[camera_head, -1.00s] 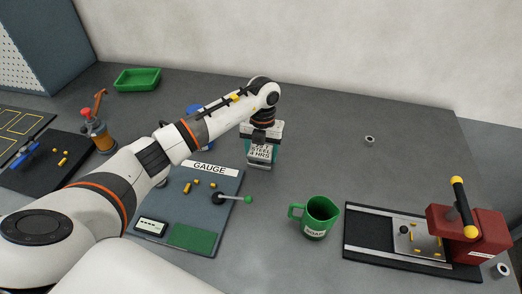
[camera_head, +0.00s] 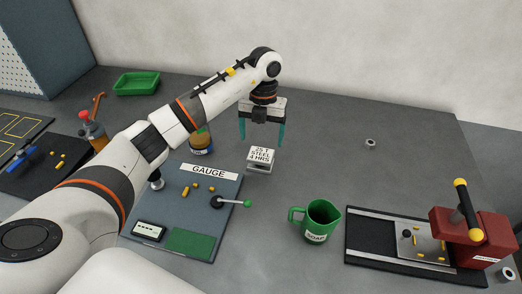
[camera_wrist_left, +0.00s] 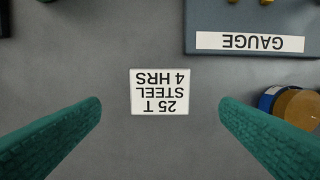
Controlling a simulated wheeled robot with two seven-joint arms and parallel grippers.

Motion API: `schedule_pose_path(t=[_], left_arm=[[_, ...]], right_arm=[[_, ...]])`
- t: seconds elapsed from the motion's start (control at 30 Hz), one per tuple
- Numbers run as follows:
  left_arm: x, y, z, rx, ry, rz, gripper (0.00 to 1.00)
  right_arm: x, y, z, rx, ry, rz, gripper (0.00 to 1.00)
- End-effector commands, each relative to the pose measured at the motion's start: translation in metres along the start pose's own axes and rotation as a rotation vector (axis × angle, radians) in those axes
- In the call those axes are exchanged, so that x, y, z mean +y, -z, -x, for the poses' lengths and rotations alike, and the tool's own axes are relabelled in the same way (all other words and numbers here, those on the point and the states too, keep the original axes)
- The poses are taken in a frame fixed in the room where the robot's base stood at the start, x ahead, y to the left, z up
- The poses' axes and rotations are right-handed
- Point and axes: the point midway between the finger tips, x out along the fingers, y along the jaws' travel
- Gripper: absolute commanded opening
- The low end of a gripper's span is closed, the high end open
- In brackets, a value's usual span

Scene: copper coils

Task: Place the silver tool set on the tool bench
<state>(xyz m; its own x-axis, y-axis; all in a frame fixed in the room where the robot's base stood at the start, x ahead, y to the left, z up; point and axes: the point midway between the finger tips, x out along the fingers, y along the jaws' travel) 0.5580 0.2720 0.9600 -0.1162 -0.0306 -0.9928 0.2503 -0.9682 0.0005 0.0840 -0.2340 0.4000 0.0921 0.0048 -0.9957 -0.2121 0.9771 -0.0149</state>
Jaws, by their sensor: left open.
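A small silver block (camera_head: 259,168) with a white label reading "25 T STEEL 4 HRS" sits on the grey bench (camera_head: 330,150), just beyond the right back corner of the gauge mat. I cannot tell for certain that it is the silver tool set. My left gripper (camera_head: 262,138) is open and empty above and slightly behind the block, its teal fingers pointing down. In the left wrist view the block's label (camera_wrist_left: 158,92) lies centred between the spread fingers, apart from both. My right gripper is not in view.
The gauge mat (camera_head: 222,190) holds small brass pieces and a green-tipped lever. A green mug (camera_head: 320,215) stands front right of the block, a red press (camera_head: 475,235) at far right. An amber jar (camera_head: 201,145) stands left of the block. The back right bench is mostly clear.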

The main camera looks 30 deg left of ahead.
Motion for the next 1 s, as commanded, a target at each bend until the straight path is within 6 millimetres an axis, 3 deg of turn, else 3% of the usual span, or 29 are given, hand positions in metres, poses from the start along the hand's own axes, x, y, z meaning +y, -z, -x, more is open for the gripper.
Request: schedule_pose_path(t=[0.23,0.87,1.0], left_arm=[[-0.001,0.001,0.039,0.003,0.001,0.002,0.85],[0.000,0.000,0.046,0.000,0.000,0.001,0.85],[0.000,-0.002,0.060,0.000,0.000,0.001,0.85]], right_arm=[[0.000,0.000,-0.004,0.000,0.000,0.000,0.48],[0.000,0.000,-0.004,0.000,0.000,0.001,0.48],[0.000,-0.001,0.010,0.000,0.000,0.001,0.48]])
